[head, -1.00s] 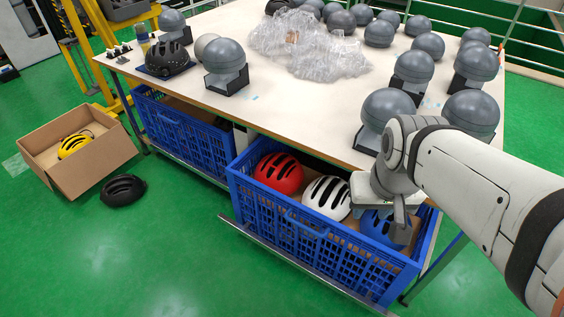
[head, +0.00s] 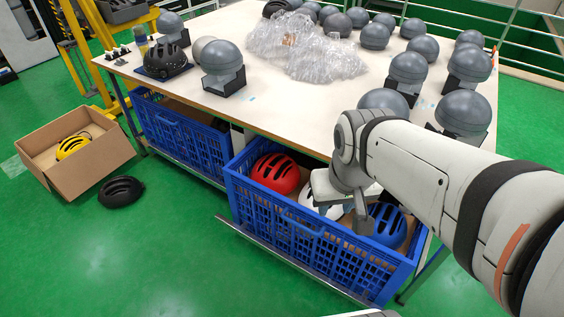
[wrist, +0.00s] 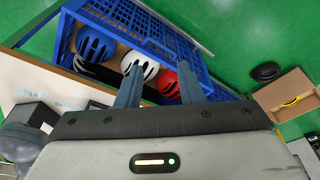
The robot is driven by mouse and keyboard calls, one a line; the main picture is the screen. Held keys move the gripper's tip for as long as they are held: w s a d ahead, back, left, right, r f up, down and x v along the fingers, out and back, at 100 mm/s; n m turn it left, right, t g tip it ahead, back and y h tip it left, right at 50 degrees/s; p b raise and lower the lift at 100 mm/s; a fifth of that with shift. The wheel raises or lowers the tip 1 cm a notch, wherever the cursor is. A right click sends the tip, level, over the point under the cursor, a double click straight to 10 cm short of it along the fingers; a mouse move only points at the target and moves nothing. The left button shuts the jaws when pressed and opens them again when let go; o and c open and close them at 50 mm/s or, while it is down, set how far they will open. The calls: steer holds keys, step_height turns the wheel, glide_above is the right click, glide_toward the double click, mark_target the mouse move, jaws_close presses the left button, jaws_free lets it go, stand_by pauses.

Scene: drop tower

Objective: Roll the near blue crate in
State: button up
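The near blue crate (head: 276,221) juts out from under the table's front edge on its rail. It holds a red helmet (head: 276,173), a white helmet (head: 311,203) and a blue helmet (head: 388,226). My gripper (head: 345,212) is over the crate, in front of the white helmet and partly hiding it. In the wrist view its two fingers (wrist: 158,84) are apart with nothing held between them. The crate (wrist: 137,22) shows beyond them there, with the blue, white and red helmets in a row. Whether the fingers touch anything is unclear.
A second blue crate (head: 178,137) is under the table to the left. The tabletop (head: 285,105) carries grey head forms and crumpled clear wrap (head: 305,48). A cardboard box (head: 95,168) with a yellow helmet and a black helmet (head: 121,191) are on the floor. The green floor in front is clear.

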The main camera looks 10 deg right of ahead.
steer(key=shift+w+f, duration=0.15)
steer(key=shift+f, duration=0.05)
steer(key=shift+c, duration=0.7)
steer(key=w+a+f+n+b, duration=0.1)
steer(key=w+f+n+b, duration=0.3)
steer(key=f+b, duration=0.1)
steer(key=w+a+f+n+b, duration=0.1)
steer(key=w+f+n+b, duration=0.3)
steer(key=w+f+b, duration=0.1)
steer(key=w+a+f+n+b, duration=0.1)
steer(key=w+f+n+b, duration=0.3)
steer(key=f+n+b, duration=0.1)
steer(key=shift+w+a+f+g+h, duration=0.2)
steer(key=shift+f+g+h, duration=0.1)
steer(key=shift+f+h, duration=0.1)
jaws_close()
steer(key=w+a+f+n+h+b, duration=0.1)
steer(key=w+a+f+n+b, duration=0.3)
steer(key=w+f+n+b, duration=0.45)
steer(key=w+a+f+n+b, duration=0.4)
steer(key=f+n, duration=0.2)
steer(key=f, duration=0.6)
steer(key=w+d+f+b, duration=0.2)
steer(key=f, duration=0.3)
steer(key=w+d+f+b, duration=0.2)
steer(key=f+b, duration=0.1)
steer(key=f, duration=0.2)
steer(key=shift+w+d+f, duration=0.2)
steer(key=shift+w+f, duration=0.2)
